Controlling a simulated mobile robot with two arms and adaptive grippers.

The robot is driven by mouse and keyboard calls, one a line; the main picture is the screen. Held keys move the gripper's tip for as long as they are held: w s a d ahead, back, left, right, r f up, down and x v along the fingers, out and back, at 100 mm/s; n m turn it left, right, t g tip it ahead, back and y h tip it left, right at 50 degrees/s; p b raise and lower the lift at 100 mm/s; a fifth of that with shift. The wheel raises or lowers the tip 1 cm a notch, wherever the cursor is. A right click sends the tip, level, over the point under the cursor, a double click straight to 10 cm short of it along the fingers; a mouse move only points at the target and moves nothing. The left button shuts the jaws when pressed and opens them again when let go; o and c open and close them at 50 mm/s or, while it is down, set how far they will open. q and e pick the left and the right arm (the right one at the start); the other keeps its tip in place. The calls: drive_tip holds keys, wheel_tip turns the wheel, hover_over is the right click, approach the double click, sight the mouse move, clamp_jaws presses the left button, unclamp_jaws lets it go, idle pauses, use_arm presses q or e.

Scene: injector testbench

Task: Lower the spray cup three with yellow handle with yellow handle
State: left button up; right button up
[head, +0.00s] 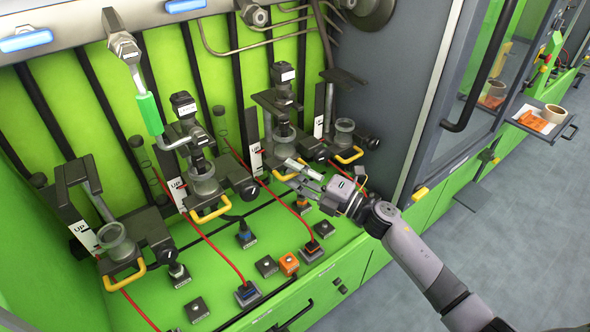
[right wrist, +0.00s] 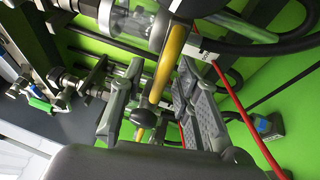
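Several glass spray cups with yellow handles stand along the green bench. The third from the left, spray cup three (head: 284,149), is at my right gripper (head: 300,176), and its yellow handle (head: 284,177) is partly hidden by the fingers. In the right wrist view, the glass cup (right wrist: 136,26) is at the top, and the yellow handle (right wrist: 170,55) runs down toward the space between the fingers of my right gripper (right wrist: 160,115). The fingers are apart, one on each side of the handle; I see no clear contact. My left gripper is not in view.
Neighbouring cups with yellow handles stand left (head: 210,215) and right (head: 351,156). Red cables (head: 222,257) cross the bench top. An orange button box (head: 289,263) sits near the front. A grey cabinet wall (head: 385,90) closes the right side. The floor (head: 500,240) is clear.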

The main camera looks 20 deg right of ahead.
drive_tip(key=shift+w, duration=0.1)
drive_tip(key=c, duration=0.5)
drive_tip(key=shift+r, duration=0.1)
clamp_jaws()
